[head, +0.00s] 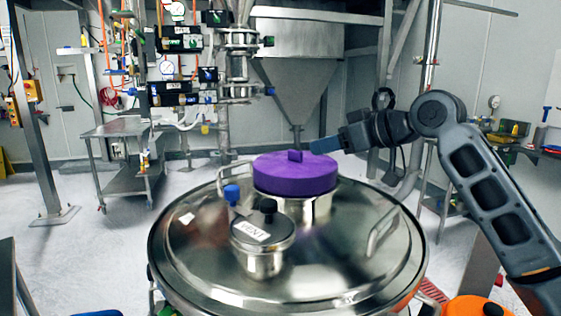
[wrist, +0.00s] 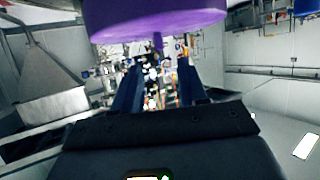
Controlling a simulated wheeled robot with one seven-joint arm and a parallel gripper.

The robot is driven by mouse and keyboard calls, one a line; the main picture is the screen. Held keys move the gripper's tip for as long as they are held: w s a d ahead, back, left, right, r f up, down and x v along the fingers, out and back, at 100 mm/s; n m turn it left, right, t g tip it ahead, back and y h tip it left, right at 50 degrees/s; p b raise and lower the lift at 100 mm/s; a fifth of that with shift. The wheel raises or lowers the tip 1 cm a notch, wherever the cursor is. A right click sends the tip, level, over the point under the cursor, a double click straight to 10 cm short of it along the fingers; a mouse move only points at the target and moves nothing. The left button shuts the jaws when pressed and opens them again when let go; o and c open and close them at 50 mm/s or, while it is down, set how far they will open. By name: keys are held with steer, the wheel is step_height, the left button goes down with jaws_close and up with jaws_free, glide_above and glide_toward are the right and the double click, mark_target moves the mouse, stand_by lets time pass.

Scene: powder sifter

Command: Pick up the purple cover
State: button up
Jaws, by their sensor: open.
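The purple cover (head: 296,175) is a round disc with a small raised block handle on top. The fingers are apart and nothing is held.
The steel lid (head: 330,265) has a wire handle (head: 383,232) at right. A steel hopper (head: 297,75) and a side table (head: 120,128) stand behind. Space above the cover is clear.

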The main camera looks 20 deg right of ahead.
mark_target(302, 152)
steer(key=p+x, duration=0.2)
steer(key=x, duration=0.5)
steer(key=shift+w+f, duration=0.15)
steer(key=shift+f, duration=0.1)
jaws_close()
